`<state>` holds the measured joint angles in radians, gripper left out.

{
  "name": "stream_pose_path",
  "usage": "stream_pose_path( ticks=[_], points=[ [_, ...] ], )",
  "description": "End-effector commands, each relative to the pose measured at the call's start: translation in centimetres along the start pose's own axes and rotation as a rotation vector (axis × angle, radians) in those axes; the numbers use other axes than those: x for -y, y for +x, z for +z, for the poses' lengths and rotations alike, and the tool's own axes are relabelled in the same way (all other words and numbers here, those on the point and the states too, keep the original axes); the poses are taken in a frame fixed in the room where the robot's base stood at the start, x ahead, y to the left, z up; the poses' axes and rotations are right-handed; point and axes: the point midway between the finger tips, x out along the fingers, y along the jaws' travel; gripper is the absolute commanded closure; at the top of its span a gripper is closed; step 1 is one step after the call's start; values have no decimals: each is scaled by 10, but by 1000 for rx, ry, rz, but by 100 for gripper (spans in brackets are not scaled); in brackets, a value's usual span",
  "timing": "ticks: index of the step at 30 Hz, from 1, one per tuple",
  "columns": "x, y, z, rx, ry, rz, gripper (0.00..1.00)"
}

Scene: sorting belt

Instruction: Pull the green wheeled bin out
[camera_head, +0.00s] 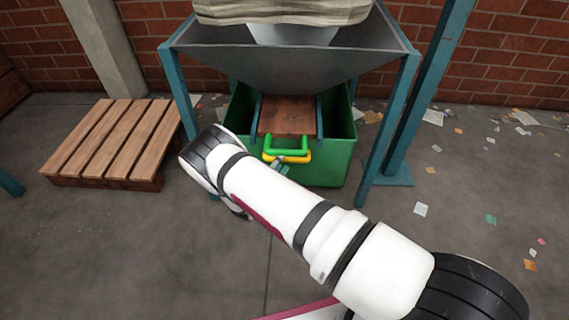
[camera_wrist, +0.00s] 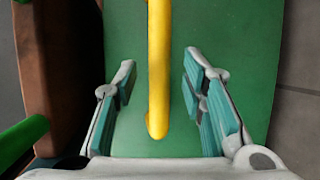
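The green bin (camera_head: 335,168) stands on the floor under a grey hopper. Its front carries a yellow handle (camera_head: 303,157), partly hidden behind my gripper. In the wrist view the bin's green front (camera_wrist: 235,30) fills most of the picture, and the yellow handle (camera_wrist: 158,60) runs between my fingers. My gripper (camera_wrist: 160,80) is open, with one teal-padded finger on each side of the handle and a gap on both sides. In the head view my gripper (camera_head: 280,165) is at the bin's front. The bin's wheels are not visible.
The grey hopper (camera_head: 290,68) stands on teal legs (camera_head: 389,130) at both sides of the bin. A brown board with a green handle (camera_head: 289,141) sits just above the yellow one. A wooden pallet (camera_head: 115,140) lies left. Floor in front is clear; paper scraps lie right.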

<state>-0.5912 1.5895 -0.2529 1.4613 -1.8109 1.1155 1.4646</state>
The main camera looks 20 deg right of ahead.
Motion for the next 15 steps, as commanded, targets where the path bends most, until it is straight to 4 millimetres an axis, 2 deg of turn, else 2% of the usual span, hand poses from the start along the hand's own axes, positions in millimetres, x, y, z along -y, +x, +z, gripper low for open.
stream_pose_path(
  ticks=[3,6,15],
  points=[
    [1,17,0,1,3,1,62],
    [1,26,0,1,2,0,62],
    [-1,32,0,-1,0,1,62]
  ],
)
